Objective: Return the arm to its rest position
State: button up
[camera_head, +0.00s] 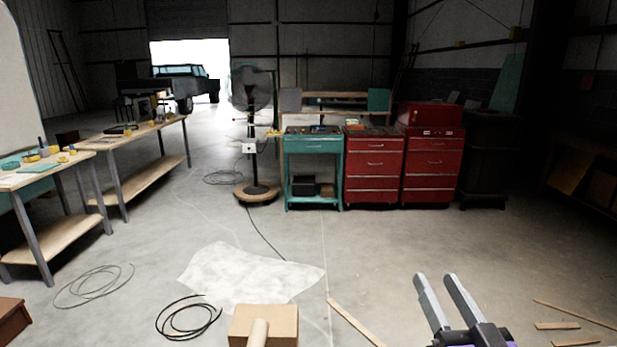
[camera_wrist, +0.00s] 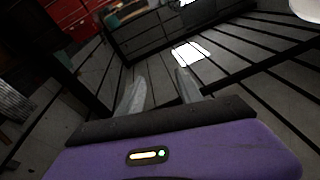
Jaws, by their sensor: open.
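My gripper (camera_head: 447,295) shows at the lower right of the head view, above the concrete floor. Its two grey fingers stand apart with nothing between them. In the wrist view, my gripper (camera_wrist: 160,88) has its two pale fingers spread, with a dark bar and a purple housing below them. The wrist view is tilted and looks toward red cabinets, a dark wall and a bright opening, well beyond the fingers. No object touches the fingers in either view.
Red tool cabinets (camera_head: 374,170) and a teal cart (camera_head: 313,168) stand at the back. Workbenches (camera_head: 150,133) line the left. A cardboard box (camera_head: 284,325), a white sheet (camera_head: 248,275), a coiled cable (camera_head: 188,318) and wooden strips (camera_head: 353,322) lie on the floor.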

jog(key=s+f+g, duration=0.1)
jog(key=s+f, duration=0.5)
jog(key=s, duration=0.7)
jog(key=s+f+g+h, duration=0.1)
jog(key=s+f, duration=0.5)
jog(key=s, duration=0.7)
jog(key=s+f+g+h, duration=0.1)
jog(key=s+f+g, duration=0.2)
jog(key=s, duration=1)
notch_tip(320, 180, down, 3)
jog(key=shift+a+f+n, duration=0.1)
jog(key=shift+a+n, duration=0.3)
jog(key=shift+a, duration=0.05)
